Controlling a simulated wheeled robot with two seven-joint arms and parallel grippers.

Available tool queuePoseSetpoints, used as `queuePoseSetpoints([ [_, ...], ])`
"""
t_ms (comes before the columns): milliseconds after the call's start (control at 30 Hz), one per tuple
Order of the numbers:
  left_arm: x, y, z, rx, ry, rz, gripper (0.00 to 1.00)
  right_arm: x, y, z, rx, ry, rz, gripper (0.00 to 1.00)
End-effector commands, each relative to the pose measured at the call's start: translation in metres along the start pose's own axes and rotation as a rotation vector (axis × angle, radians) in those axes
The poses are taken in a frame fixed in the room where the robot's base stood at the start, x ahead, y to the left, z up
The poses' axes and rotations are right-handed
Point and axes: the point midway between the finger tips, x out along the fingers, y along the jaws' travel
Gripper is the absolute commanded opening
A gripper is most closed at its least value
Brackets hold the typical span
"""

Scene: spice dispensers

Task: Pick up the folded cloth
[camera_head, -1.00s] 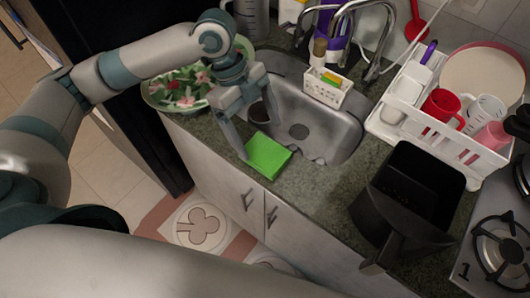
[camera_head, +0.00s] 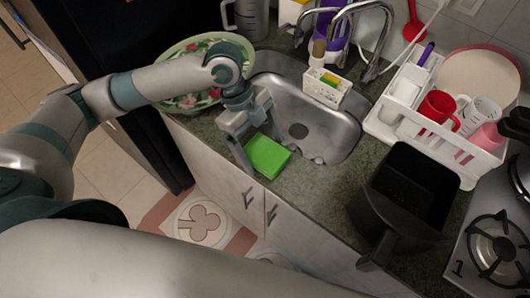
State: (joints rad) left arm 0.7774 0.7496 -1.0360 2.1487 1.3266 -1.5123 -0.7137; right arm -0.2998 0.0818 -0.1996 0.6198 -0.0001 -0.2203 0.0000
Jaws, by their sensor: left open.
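The folded cloth (camera_head: 267,157) is bright green and lies flat on the dark green counter (camera_head: 312,188), at the front edge beside the sink. My left gripper (camera_head: 262,158) points down at the cloth. Its two fingers are apart, one at the cloth's left side and the other over its far side. I cannot tell whether the fingers touch the cloth. The left gripper holds nothing that I can see. My right gripper is not in view.
The sink (camera_head: 325,130) lies behind the cloth, with a white sponge caddy (camera_head: 326,92) at its back. A patterned bowl (camera_head: 184,103) stands left of my gripper. A black air-fryer-like basket (camera_head: 408,192) and a white dish rack (camera_head: 462,150) stand to the right.

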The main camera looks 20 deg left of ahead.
Motion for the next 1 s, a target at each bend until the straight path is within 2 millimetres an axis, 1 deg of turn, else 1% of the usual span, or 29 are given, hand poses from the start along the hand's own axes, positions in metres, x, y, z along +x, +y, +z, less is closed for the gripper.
queuePoseSetpoints([
  [67, 0.0, 0.0, 0.0, 0.0, 0.0, 0.0, 0.84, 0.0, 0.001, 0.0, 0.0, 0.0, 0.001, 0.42],
  [100, 0.0, 0.0, 0.0, 0.0, 0.0, 0.0, 0.8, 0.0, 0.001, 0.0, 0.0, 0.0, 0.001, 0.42],
  [267, 0.0, 0.0, 0.0, 0.0, 0.0, 0.0, 0.41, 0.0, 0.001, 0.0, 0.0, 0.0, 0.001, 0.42],
  [300, 0.0, 0.0, 0.0, 0.0, 0.0, 0.0, 0.4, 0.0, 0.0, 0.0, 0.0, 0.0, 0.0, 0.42],
  [567, -0.001, 0.0, 0.0, 0.0, 0.0, 0.0, 0.39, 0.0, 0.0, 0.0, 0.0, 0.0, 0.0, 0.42],
  [733, -0.006, -0.001, -0.003, 0.002, 0.001, -0.002, 0.39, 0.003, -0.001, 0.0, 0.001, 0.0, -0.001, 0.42],
  [867, -0.018, -0.001, -0.007, 0.002, -0.001, -0.003, 0.39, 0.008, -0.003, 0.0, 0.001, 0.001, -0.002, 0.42],
  [1000, -0.038, -0.002, -0.015, 0.004, -0.001, -0.006, 0.39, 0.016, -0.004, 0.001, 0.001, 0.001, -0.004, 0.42],
])
